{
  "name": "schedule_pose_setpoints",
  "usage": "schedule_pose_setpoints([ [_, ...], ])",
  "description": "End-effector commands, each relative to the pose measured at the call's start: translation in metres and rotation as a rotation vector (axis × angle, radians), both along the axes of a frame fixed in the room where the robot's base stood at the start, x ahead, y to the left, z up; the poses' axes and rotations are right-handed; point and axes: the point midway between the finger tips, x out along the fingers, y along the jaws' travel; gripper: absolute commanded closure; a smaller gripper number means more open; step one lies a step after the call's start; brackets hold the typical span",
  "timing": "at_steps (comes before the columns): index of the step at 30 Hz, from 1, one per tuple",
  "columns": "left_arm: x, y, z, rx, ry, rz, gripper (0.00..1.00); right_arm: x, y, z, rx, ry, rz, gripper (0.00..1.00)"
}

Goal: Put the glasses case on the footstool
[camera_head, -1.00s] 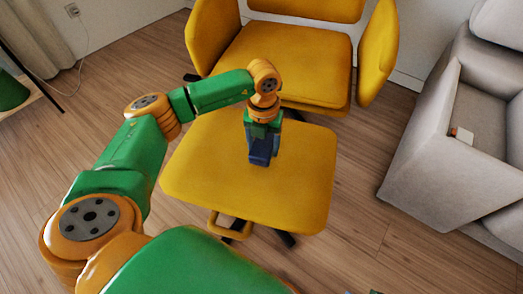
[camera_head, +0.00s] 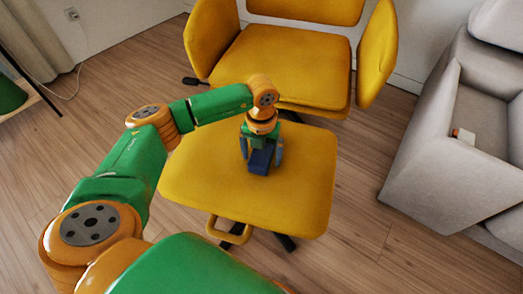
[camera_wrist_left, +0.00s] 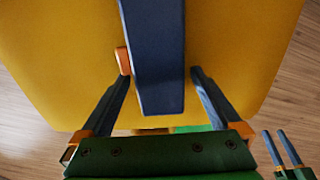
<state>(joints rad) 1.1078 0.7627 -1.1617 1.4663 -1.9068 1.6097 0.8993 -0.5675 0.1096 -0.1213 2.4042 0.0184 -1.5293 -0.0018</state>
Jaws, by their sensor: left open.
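The dark blue glasses case (camera_head: 260,160) lies on the yellow footstool (camera_head: 200,185), near the middle of its seat. In the left wrist view the case (camera_wrist_left: 158,65) is a long dark block between my fingers, over the yellow seat (camera_wrist_left: 50,70). My left gripper (camera_head: 261,155) is open around the case, one finger on each side. In the left wrist view the fingers of my left gripper (camera_wrist_left: 159,76) stand apart, with a clear gap on the right side of the case. A second gripper, seemingly my right (camera_wrist_left: 284,150), shows small at the lower right; its opening is unclear.
A yellow armchair (camera_head: 285,65) stands right behind the footstool. The wooden floor (camera_head: 350,225) is clear between footstool and sofa.

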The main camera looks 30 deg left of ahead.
Motion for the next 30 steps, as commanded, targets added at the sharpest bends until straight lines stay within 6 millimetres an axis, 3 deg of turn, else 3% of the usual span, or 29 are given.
schedule_pose_setpoints([
  [5, 0.001, 0.000, 0.023, 0.000, -0.002, 0.000, 0.02, 0.000, -0.001, -0.016, -0.008, 0.031, -0.002, 0.50],
  [16, 0.001, 0.000, 0.110, 0.000, -0.002, 0.000, 0.02, -0.007, -0.004, -0.078, -0.018, 0.069, 0.000, 0.50],
  [21, 0.000, 0.000, 0.123, 0.000, 0.000, 0.000, 0.02, -0.011, -0.005, -0.091, -0.021, 0.075, 0.001, 0.50],
  [30, 0.000, 0.000, 0.122, 0.000, 0.000, 0.000, 0.02, -0.011, -0.005, -0.092, -0.020, 0.074, 0.001, 0.50],
])
